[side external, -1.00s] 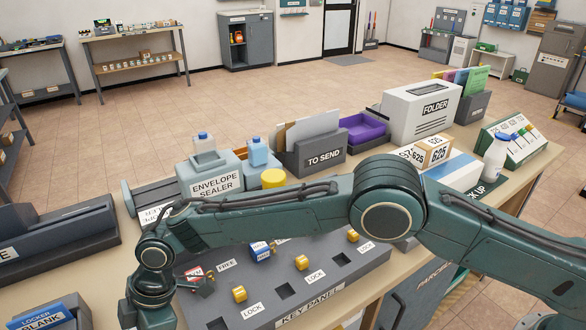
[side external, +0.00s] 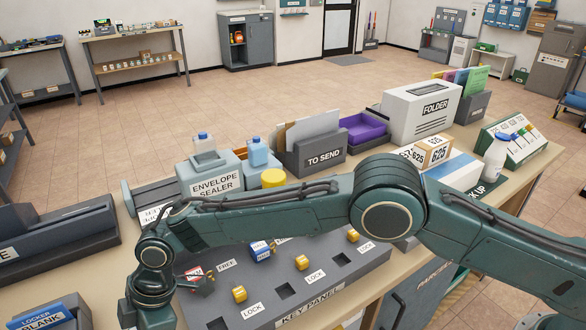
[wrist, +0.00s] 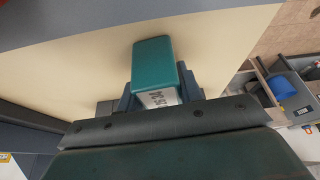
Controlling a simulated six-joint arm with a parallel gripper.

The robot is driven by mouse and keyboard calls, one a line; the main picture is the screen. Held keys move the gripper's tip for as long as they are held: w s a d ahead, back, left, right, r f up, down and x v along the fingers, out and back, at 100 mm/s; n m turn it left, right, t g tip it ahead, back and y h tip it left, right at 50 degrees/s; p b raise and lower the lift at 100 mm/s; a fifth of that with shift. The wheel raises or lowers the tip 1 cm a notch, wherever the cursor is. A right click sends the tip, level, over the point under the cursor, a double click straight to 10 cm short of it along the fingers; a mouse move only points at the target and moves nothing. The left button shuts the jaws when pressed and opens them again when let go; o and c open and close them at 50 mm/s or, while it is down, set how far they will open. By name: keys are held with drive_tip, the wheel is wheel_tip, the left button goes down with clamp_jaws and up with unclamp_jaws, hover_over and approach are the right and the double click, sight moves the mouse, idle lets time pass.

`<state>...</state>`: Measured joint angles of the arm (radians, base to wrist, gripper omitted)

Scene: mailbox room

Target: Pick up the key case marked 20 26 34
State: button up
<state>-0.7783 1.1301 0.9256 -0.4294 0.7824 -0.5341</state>
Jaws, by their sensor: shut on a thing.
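In the wrist view a teal key case (wrist: 153,62) stands out from between the jaws of my gripper (wrist: 157,95). My gripper is shut on it. A white label with dark characters (wrist: 158,98) shows on its near side. The label is partly covered and seen at a steep angle, so I cannot read the full marking.
Yellow knobs (side external: 302,263) and dark square openings are on the panel. Behind it stand the envelope sealer (side external: 215,184) and the "TO SEND" holder (side external: 322,158). A grey machine (side external: 60,240) and a blue locker-blank box (side external: 45,318) are at the left.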

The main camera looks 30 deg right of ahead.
drive_tip(key=shift+r, duration=5)
drive_tip(key=shift+w+d, duration=0.1)
